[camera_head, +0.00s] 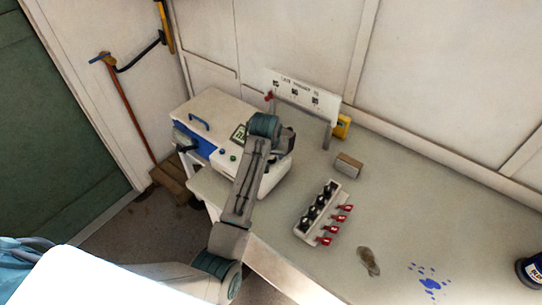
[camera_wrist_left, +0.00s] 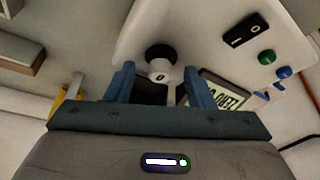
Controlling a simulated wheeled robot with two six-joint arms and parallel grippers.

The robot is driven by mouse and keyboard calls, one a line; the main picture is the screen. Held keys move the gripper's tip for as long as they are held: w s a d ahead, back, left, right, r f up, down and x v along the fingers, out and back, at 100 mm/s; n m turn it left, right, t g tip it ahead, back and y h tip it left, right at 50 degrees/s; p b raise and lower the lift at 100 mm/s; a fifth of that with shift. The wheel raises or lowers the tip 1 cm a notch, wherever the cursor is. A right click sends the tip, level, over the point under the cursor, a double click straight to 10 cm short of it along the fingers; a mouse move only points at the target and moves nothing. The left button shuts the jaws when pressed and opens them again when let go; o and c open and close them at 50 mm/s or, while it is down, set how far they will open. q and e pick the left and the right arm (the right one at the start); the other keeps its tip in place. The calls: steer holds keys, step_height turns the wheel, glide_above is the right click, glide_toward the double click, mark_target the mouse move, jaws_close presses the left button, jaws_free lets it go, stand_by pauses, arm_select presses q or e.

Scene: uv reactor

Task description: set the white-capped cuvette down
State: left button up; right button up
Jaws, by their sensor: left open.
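The white cap of the cuvette (camera_wrist_left: 161,72) shows in the left wrist view, next to a black round socket (camera_wrist_left: 159,54) on the white reactor (camera_wrist_left: 205,22). The cuvette's body below the cap is hidden, so I cannot tell how deep it sits. My left gripper (camera_wrist_left: 159,78) is open, its two blue fingers on either side of the cap with visible gaps. In the head view my left gripper (camera_head: 285,146) is over the right part of the reactor (camera_head: 216,108) and hides the cuvette. My right gripper is not in view.
A white rack (camera_head: 306,222) with several black-capped items and red tags stands on the bench. A small brown block (camera_head: 348,165) lies behind it. A sign (camera_head: 303,92) stands at the back. Blue splotches (camera_head: 430,283) mark the bench front.

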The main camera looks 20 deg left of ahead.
arm_select(q)
steer(key=shift+w+f, duration=0.25)
steer(key=shift+f, duration=0.35)
jaws_close()
steer(key=shift+r, duration=0.15)
